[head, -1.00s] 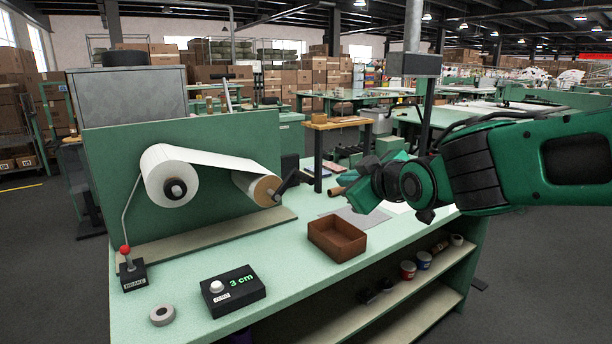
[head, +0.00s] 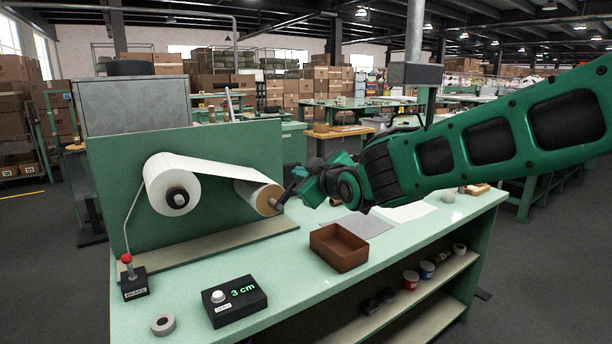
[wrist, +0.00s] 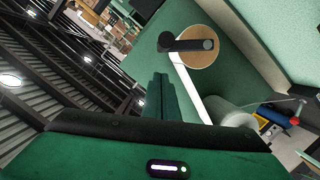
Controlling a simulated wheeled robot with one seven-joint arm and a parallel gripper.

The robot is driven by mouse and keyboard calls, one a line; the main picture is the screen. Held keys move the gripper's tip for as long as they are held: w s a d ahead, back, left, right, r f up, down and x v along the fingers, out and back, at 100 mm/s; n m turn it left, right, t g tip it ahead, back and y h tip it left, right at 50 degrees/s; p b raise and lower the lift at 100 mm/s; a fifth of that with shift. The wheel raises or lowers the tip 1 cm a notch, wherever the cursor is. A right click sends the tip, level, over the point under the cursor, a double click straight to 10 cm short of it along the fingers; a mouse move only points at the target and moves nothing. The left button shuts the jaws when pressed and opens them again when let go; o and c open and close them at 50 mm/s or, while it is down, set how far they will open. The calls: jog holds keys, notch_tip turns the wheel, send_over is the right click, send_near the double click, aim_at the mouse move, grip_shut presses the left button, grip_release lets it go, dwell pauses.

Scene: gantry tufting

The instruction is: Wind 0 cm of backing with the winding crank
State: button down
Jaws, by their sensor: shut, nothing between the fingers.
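The winding crank (head: 283,198) is a black arm on the front of the take-up roll (head: 259,196), at the right end of the green upright panel. In the wrist view the crank (wrist: 187,44) lies across the tan face of the roll (wrist: 203,58). My gripper (head: 299,188) is shut and empty, close to the crank at its right; in the wrist view its closed fingers (wrist: 160,84) point toward the crank, apart from it in the picture. White backing (head: 213,169) runs from the supply roll (head: 172,188) to the take-up roll. The counter box (head: 234,302) reads 3 cm.
A brake lever (head: 129,271) with a red knob stands at the left. A grey ring (head: 163,324) lies near the counter box.

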jog(key=shift+w+d+f, duration=0.25)
jog(key=shift+d+f, duration=0.2)
jog(key=shift+f, duration=0.2)
jog(key=shift+w+d+f, duration=0.2)
jog(key=shift+d+f, duration=0.2)
jog(key=shift+f, duration=0.2)
jog(key=shift+d+f, duration=0.1)
jog(key=shift+w+d+f+m, duration=0.25)
jog(key=shift+d+f+m, duration=0.1)
jog(key=shift+f, duration=0.1)
jog(key=shift+r, duration=0.1)
